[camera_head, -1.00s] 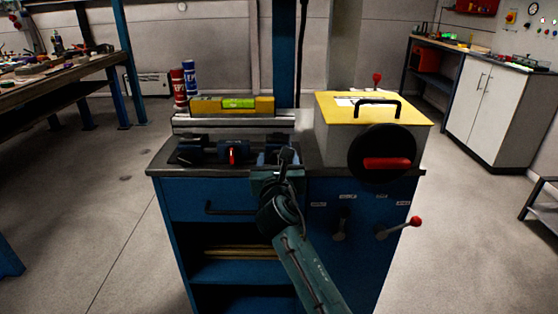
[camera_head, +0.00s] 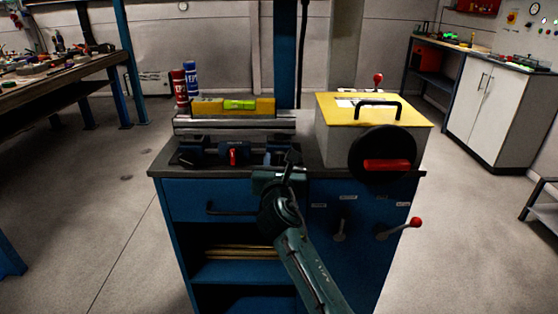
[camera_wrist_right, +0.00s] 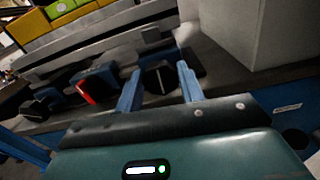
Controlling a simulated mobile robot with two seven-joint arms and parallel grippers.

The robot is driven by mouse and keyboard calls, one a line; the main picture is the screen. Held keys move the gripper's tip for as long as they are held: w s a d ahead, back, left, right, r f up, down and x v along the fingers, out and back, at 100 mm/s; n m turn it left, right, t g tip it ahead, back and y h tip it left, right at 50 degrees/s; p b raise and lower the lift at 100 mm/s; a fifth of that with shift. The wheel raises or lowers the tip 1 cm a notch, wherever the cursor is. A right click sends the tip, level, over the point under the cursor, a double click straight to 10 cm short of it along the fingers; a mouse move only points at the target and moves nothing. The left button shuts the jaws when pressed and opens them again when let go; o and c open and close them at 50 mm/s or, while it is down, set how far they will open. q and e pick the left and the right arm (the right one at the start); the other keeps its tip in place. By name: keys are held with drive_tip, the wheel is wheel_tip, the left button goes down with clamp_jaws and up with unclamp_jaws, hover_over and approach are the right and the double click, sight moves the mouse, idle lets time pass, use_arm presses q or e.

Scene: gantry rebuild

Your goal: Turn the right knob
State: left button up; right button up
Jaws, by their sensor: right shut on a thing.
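The right knob is a black knob on a blue block (camera_head: 276,157) at the front edge of the cabinet top, partly hidden behind my gripper. In the wrist view the black knob (camera_wrist_right: 158,76) sits between the two blue fingers. My right gripper (camera_head: 291,157) is shut on this knob, with its fingers on either side; it also shows in the wrist view (camera_wrist_right: 159,90). The gripper looks tilted in the head view. The middle block has a red knob (camera_head: 233,156), and the left block has a black knob (camera_head: 192,153). My left gripper is not in view.
A yellow level (camera_head: 238,104) lies on grey rails behind the knobs. A grey box with a yellow lid (camera_head: 335,105) and black handwheel (camera_head: 369,151) stands to the right. A red-tipped lever (camera_head: 415,222) sticks out from the blue cabinet front (camera_head: 180,200).

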drive_tip(key=shift+r+m, duration=0.1)
drive_tip(key=shift+m, duration=0.6)
drive_tip(key=shift+d+m+p, duration=0.1)
drive_tip(key=shift+m+p, duration=0.3)
drive_tip(key=shift+m, duration=0.4)
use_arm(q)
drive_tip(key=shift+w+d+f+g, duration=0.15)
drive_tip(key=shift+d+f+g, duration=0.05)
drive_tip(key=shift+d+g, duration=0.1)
use_arm(e)
drive_tip(key=shift+m, duration=1.2)
drive_tip(key=o, duration=1)
drive_tip(key=shift+c, duration=0.2)
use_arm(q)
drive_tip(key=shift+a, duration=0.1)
